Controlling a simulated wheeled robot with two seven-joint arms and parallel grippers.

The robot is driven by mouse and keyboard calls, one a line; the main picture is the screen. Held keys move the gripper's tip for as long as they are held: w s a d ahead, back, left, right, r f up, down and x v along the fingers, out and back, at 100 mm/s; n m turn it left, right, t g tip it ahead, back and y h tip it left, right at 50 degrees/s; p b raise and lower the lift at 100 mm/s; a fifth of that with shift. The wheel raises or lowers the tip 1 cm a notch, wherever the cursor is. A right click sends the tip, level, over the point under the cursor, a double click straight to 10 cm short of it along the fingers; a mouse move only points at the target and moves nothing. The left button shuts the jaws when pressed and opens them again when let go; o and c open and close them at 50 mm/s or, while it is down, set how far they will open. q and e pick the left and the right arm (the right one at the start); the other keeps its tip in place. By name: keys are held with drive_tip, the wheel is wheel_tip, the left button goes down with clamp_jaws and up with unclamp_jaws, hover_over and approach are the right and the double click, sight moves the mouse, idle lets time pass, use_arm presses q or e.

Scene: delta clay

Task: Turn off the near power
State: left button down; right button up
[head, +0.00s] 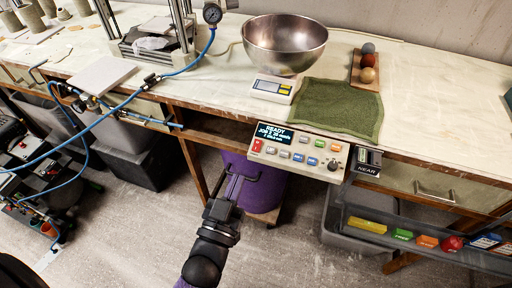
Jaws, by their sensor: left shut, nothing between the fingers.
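A beige control panel (298,153) hangs at the table's front edge, with a lit display (273,133) reading "READY", several coloured buttons and a dark knob. A red switch (257,146) sits at its left end; its position is too small to tell. A dark label reading "NEAR" (368,170) is just right of the panel. My left gripper (237,180) is shut and empty, below and left of the red switch, apart from it as far as I can see. My right gripper is not in view.
A steel bowl (284,42), a white scale (273,88) and a green cloth (337,109) lie on the table behind the panel. A purple bin (262,186) stands below. A rail with coloured blocks (428,248) is at lower right. Blue hoses (120,107) cross at left.

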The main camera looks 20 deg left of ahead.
use_arm(q)
drive_tip(key=shift+w, duration=0.1)
drive_tip(key=r+b, duration=0.2)
hover_over(255, 155)
drive_tip(key=s, duration=0.2)
drive_tip(key=f, duration=0.1)
drive_tip(key=w+f+b, duration=0.1)
drive_tip(key=f, duration=0.1)
drive_tip(key=shift+w, duration=0.2)
drive_tip(key=shift+w+f+b, duration=0.15)
drive_tip(key=shift+f+b, duration=0.15)
drive_tip(key=shift+b, duration=0.15)
drive_tip(key=shift+w+f, duration=0.1)
drive_tip(key=shift+f, duration=0.05)
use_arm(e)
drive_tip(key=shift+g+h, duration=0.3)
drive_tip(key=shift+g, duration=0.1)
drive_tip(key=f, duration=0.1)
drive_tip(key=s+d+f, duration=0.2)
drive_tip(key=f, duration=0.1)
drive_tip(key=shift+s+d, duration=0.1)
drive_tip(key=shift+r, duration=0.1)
